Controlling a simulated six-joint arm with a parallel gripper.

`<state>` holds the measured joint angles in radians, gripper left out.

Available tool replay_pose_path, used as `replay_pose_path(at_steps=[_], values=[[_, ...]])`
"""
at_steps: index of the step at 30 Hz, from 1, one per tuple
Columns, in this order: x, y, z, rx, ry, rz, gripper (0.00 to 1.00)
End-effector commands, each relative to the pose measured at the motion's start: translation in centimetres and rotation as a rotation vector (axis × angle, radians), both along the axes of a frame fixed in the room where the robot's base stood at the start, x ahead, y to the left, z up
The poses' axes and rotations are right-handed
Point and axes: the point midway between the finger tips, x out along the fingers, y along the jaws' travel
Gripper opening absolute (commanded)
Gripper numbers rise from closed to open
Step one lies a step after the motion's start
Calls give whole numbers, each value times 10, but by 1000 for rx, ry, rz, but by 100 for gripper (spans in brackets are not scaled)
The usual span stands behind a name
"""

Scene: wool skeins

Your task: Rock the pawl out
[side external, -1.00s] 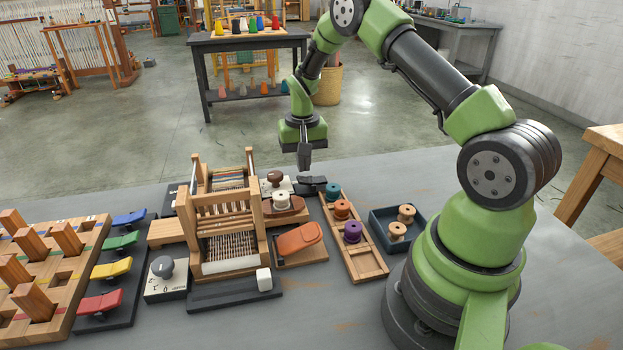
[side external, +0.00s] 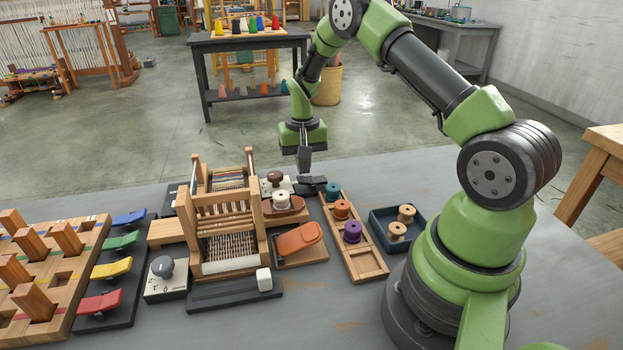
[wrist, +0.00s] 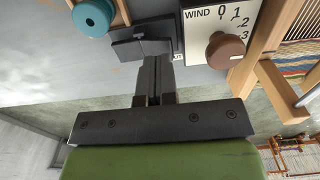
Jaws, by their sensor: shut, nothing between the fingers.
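The pawl looks to be a small black rocker (wrist: 127,50) on a dark base, beside the white WIND plate in the wrist view. The end of a label, seemingly "OUT", shows at its right edge, partly hidden. In the side view the rocker (side external: 318,184) sits behind the spool rack. My gripper (side external: 304,172) is shut and empty, pointing down at the rocker's left part. In the wrist view the closed fingertips (wrist: 151,58) overlap the rocker's near right part. I cannot tell whether they touch it, nor which way it is tilted.
The WIND plate (wrist: 197,53) with its brown knob (wrist: 225,50) is close on the right in the wrist view. A teal spool (wrist: 93,18) stands on the left. In the side view the loom (side external: 228,220) and spool rack (side external: 368,265) flank the space before my gripper.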

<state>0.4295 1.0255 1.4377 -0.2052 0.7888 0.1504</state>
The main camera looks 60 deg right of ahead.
Motion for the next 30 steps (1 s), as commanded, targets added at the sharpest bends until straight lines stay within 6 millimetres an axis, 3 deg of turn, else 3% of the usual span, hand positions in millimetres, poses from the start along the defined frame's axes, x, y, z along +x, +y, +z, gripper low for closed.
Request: replay_pose_path(at_steps=[30], values=[[0, 0, -16, 0, 0, 0, 0]])
